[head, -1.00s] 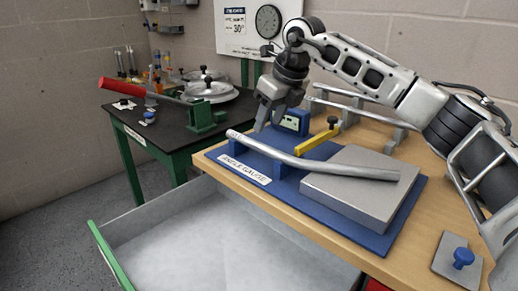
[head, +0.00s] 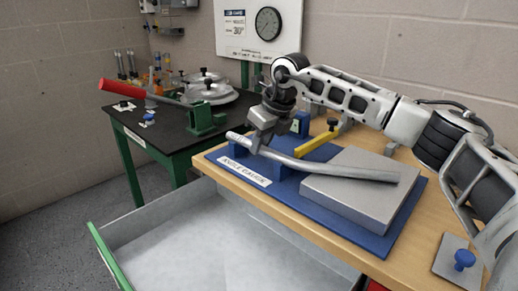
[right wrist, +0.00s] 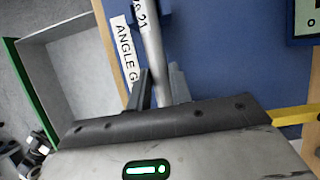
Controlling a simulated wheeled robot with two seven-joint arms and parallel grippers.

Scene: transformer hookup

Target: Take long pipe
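The long pipe (head: 345,172) is a bent grey metal tube. It lies across the angle gauge, its left end by the blue blocks and its right end over the grey block (head: 348,200). My right gripper (head: 257,143) is down at the pipe near its left end. In the right wrist view the pipe (right wrist: 151,45) runs between the two fingers (right wrist: 160,88), which sit close against its sides with little visible gap. The pipe still appears to rest on the gauge. My left gripper is out of view.
The blue gauge base (head: 300,205) sits on a wooden bench. A yellow bar (head: 316,144) stands close behind the pipe. An open drawer (head: 200,245) lies in front. A green table with a red-handled tool (head: 135,88) stands at left. A blue knob (head: 464,258) is at right.

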